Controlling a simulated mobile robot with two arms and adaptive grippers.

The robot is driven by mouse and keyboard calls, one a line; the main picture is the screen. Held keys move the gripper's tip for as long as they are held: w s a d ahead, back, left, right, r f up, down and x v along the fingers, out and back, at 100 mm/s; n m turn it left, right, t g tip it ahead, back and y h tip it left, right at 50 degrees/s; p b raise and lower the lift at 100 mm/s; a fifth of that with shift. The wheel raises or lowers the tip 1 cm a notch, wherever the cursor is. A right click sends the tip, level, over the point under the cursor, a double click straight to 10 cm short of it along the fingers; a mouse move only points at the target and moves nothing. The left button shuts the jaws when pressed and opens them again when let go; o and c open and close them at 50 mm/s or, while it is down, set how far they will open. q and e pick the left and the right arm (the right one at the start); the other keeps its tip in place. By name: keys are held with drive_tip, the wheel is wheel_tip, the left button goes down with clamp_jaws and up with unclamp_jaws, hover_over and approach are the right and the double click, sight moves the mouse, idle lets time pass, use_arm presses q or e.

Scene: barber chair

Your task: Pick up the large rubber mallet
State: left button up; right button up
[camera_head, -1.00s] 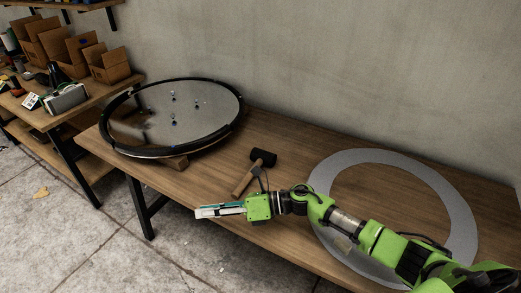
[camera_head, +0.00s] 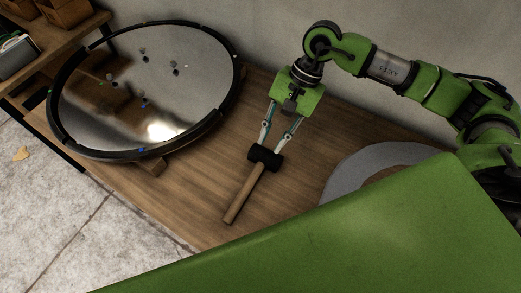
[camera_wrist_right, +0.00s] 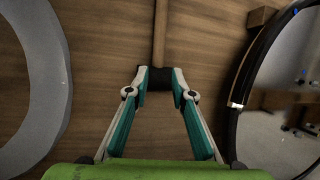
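The large rubber mallet (camera_head: 243,193) lies on the wooden table, its black head towards the wall and its wooden handle towards the front edge. My right gripper (camera_head: 272,143) points down at the black head, fingers apart. In the right wrist view, the head (camera_wrist_right: 159,78) shows between the fingertips of the right gripper (camera_wrist_right: 160,72), and the handle (camera_wrist_right: 160,35) runs away upward. The fingertips overlap the ends of the head; whether they touch it is unclear. My left gripper is not in view.
A round black-rimmed mirror (camera_head: 200,75) rests on wooden blocks left of the mallet. A flat grey ring (camera_head: 345,180) lies to the right, partly hidden by a green part in the foreground. A wall stands behind the table. Bare wood surrounds the mallet.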

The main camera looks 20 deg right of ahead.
drive_tip(key=p, duration=0.1)
hover_over(254, 174)
drive_tip(key=d, duration=0.3)
drive_tip(key=f, duration=0.6)
drive_tip(key=shift+w+a+f, duration=0.15)
drive_tip(key=shift+w+a, duration=0.1)
drive_tip(key=shift+w, duration=0.05)
drive_tip(key=shift+f, duration=0.3)
drive_tip(key=shift+a+f+p, duration=0.15)
drive_tip(key=shift+f+p, duration=0.05)
drive_tip(key=shift+p, duration=0.1)
drive_tip(key=p+x, duration=0.1)
drive_tip(key=x, duration=0.3)
drive_tip(key=shift+s+a+f+p, duration=0.1)
drive_tip(key=shift+s+a+p, duration=0.1)
drive_tip(key=shift+p, duration=0.1)
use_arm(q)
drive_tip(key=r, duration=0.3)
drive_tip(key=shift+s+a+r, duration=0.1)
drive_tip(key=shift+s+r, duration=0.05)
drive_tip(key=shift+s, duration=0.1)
use_arm(e)
drive_tip(key=shift+f, duration=0.25)
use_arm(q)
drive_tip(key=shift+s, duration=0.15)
use_arm(e)
clamp_jaws()
